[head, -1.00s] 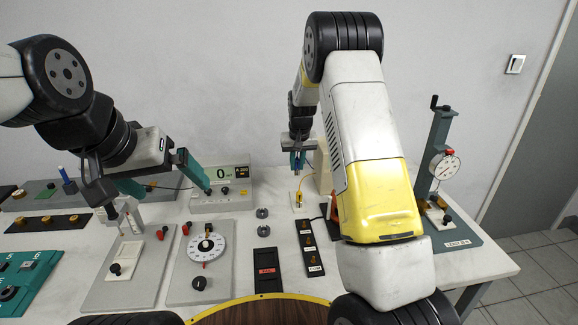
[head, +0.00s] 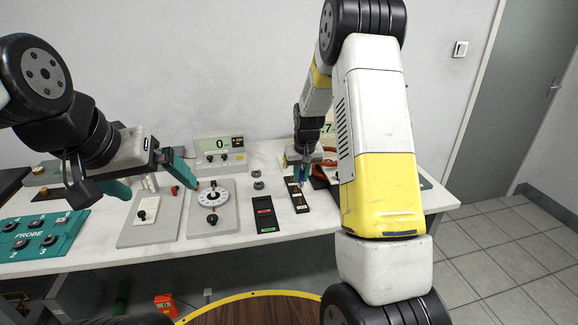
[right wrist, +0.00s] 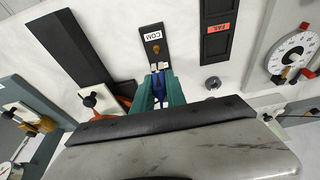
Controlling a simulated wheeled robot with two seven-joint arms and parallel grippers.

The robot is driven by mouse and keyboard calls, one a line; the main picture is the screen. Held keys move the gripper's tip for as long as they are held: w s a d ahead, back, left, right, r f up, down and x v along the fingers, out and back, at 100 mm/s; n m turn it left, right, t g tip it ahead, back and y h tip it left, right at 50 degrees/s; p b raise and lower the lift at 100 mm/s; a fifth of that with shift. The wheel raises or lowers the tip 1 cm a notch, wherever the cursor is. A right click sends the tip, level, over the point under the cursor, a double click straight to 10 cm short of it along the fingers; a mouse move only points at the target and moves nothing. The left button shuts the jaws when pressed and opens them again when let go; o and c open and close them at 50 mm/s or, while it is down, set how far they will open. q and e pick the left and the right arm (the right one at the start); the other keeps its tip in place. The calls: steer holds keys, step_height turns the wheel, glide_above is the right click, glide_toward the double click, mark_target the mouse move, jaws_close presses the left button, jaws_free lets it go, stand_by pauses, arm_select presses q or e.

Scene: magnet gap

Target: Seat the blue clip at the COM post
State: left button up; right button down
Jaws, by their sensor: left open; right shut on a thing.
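The blue clip (right wrist: 158,84) is between the teal fingers of my right gripper (right wrist: 161,88), which is shut on it. In the head view my right gripper (head: 305,178) is over the black terminal strip (head: 300,204). In the right wrist view the strip's COM end (right wrist: 153,29) shows, with a brass COM post (right wrist: 156,48) by the white label. The clip's pale tip points at this post, with a small gap in the picture; its height above the strip is unclear. The gripper hides the strip's other posts. My left gripper (head: 145,194) is open and empty above the bench's left part.
A black block with a red FAIL label (head: 264,212) and a white dial panel (head: 213,200) stand left of the strip. Behind is a meter reading 0 (head: 219,150). Orange-handled things (head: 322,172) lie close right of my right gripper. A teal PROBE panel (head: 42,235) is far left.

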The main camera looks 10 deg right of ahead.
mark_target(301, 182)
steer(key=shift+f, duration=0.15)
steer(key=shift+f, duration=2)
steer(key=shift+f, duration=0.2)
steer(key=shift+f, duration=1.25)
steer(key=c, duration=1.3)
jaws_free()
steer(key=shift+r, duration=0.1)
steer(key=v, duration=0.7)
steer(key=shift+s+r, duration=0.1)
steer(key=shift+r, duration=0.25)
